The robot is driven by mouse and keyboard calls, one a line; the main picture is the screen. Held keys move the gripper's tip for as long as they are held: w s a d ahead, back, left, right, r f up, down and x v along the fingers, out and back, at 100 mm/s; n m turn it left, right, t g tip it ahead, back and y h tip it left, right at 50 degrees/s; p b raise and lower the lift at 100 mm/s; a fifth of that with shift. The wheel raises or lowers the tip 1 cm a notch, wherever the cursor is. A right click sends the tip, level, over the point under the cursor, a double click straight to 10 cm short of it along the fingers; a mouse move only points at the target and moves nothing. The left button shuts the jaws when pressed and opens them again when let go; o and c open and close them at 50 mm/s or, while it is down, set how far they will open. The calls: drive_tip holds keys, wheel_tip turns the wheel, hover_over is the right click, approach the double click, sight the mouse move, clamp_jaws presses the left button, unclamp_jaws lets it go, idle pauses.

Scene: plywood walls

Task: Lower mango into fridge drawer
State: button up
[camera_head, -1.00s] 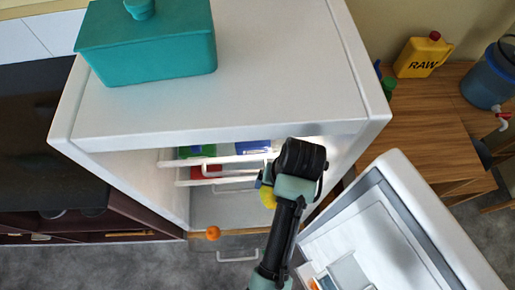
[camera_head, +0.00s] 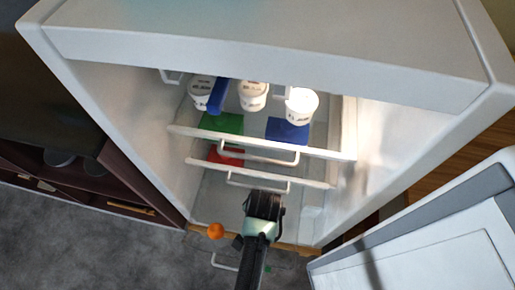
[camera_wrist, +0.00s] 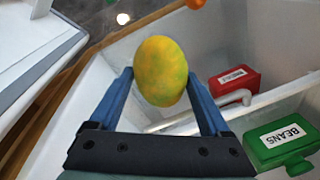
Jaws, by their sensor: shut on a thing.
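The mango (camera_wrist: 160,72) is yellow-green and sits between the blue fingertips of my gripper (camera_wrist: 163,88) in the wrist view. In the head view my gripper (camera_head: 262,206) is in front of the lower part of the open fridge (camera_head: 300,52); the mango is hidden there by my gripper. A low drawer with a pale handle (camera_head: 225,265) shows below the fridge's front edge, partly behind my arm. Pale compartment walls lie beneath and around the mango in the wrist view. I cannot tell how far above the drawer floor it is.
Upper drawers hold a green BEANS box (camera_wrist: 285,145) and a red box (camera_wrist: 235,82). White tubs (camera_head: 252,95) stand on the shelf above. An orange ball (camera_head: 216,231) is left of my gripper. The open fridge door (camera_head: 430,240) stands at right.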

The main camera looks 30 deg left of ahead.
wheel_tip(320, 180, down, 10)
drive_tip(key=b, duration=1.1)
drive_tip(key=shift+f, duration=0.2)
wheel_tip(320, 180, down, 13)
drive_tip(key=b, duration=0.8)
idle(1.5)
drive_tip(key=shift+f+b, duration=1.65)
drive_tip(key=shift+f, duration=0.45)
idle(1.3)
